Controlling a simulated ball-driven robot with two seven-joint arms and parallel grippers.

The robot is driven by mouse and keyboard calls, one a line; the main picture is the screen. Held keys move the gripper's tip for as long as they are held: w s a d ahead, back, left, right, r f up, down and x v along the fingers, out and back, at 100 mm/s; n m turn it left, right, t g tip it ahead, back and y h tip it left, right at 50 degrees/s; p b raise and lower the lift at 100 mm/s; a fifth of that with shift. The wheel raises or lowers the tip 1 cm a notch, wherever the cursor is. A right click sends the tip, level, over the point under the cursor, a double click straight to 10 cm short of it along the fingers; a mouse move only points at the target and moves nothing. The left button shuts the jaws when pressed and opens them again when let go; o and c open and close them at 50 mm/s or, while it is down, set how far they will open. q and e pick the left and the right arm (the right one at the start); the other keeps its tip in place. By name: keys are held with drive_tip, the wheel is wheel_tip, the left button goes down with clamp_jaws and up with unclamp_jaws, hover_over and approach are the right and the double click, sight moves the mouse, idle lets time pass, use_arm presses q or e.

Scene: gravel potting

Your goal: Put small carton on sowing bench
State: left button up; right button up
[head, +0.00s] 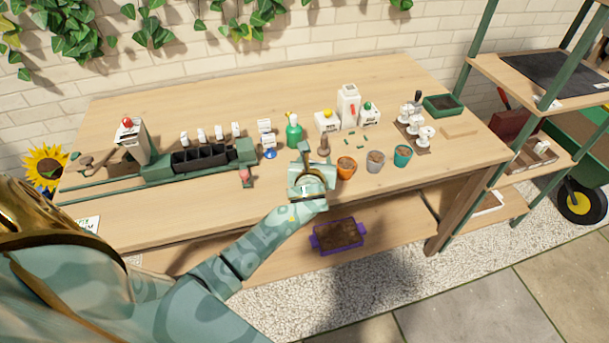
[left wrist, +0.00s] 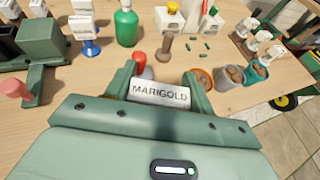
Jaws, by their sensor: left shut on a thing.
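The small carton, white with a MARIGOLD label, is held between the fingers of my left gripper in the left wrist view (left wrist: 160,94). My left gripper (head: 308,180) is shut on it at the front edge of the wooden sowing bench (head: 270,90). In the head view the gripper mostly hides the carton. I cannot tell whether the carton touches the bench top. A red rounded piece (left wrist: 140,62) shows just behind the label; I cannot tell what it belongs to. My right gripper is not in view.
Orange (head: 346,167), grey (head: 376,160) and teal (head: 402,156) pots stand close right of the gripper. A green spray bottle (head: 294,132) and a brown dibber (head: 324,145) stand behind it. A purple tray (head: 338,235) sits on the lower shelf. The back of the bench is clear.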

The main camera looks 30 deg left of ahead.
use_arm(q)
drive_tip(key=a+f+b, duration=0.1)
drive_tip(key=f, duration=0.2)
drive_tip(key=a+f+b, duration=0.1)
drive_tip(key=f, duration=0.1)
drive_tip(key=shift+s+a+f+b, duration=0.3)
drive_tip(key=shift+s+f+b, duration=0.05)
drive_tip(key=shift+s, duration=0.05)
drive_tip(key=shift+f, duration=0.35)
drive_tip(key=shift+r, duration=0.15)
